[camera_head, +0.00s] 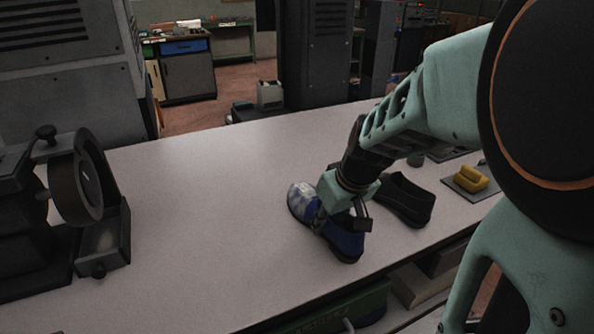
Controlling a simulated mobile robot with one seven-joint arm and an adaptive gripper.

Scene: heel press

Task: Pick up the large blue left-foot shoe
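A blue shoe (345,241) with a shiny, pale-looking toe and a dark sole is on the light worktable (215,205). Its toe points to the back left and its heel to the front right. My gripper (340,218) is directly at the shoe, over its middle and opening, and covers part of it. One dark finger shows on the right side of the shoe. The other fingertip is mostly hidden, so I cannot tell whether the fingers are closed on the shoe. Which foot the shoe fits is not clear.
A black shoe (405,199) lies just right of the blue one. A yellow object (470,178) sits on a dark plate farther right. A dark machine with a round wheel (76,188) stands at the left. The table's middle is clear. Shelves (425,283) are below the front edge.

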